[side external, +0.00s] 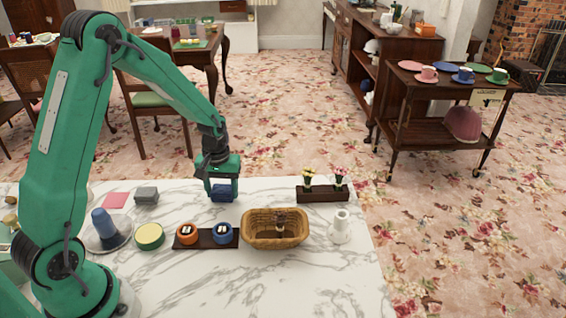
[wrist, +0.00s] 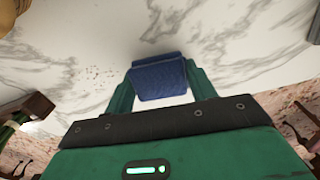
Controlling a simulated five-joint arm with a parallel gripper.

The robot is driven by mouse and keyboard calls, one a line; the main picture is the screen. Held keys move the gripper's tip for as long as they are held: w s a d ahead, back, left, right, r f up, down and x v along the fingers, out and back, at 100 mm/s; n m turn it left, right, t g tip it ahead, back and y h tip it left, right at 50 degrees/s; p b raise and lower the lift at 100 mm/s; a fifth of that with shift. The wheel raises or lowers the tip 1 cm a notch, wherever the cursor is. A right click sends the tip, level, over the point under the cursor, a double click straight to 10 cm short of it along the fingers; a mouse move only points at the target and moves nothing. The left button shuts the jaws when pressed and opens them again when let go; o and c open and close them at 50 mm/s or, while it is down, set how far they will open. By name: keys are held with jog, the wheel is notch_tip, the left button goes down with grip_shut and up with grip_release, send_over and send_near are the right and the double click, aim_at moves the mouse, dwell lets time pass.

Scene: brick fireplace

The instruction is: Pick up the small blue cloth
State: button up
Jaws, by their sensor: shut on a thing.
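The small blue cloth (side external: 222,193) is a dark blue folded piece between the fingers of my gripper (side external: 222,188) in the side external view. In the wrist view the cloth (wrist: 158,78) sits between the two green fingertips of my gripper (wrist: 160,82), which are shut on it from both sides. The cloth is at or a little above the white marble tabletop (side external: 330,285); I cannot tell whether it touches the surface.
A wicker basket (side external: 274,240) and a dark tray with an orange and a blue round item (side external: 222,234) stand nearer the camera. A grey block (side external: 146,195) and pink cloth (side external: 114,200) lie left. A dark planter (side external: 323,194) with flowers and a white holder (side external: 340,228) stand right.

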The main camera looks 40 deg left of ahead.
aim_at(222, 189)
notch_tip(222, 189, up, 4)
jog(key=shift+d, duration=0.15)
jog(key=s+d+r, duration=0.3)
jog(key=d+r, duration=0.3)
jog(key=d, duration=0.4)
jog(key=shift+s+d+r, duration=0.25)
jog(key=shift+s+d, duration=0.1)
jog(key=shift+d, duration=0.05)
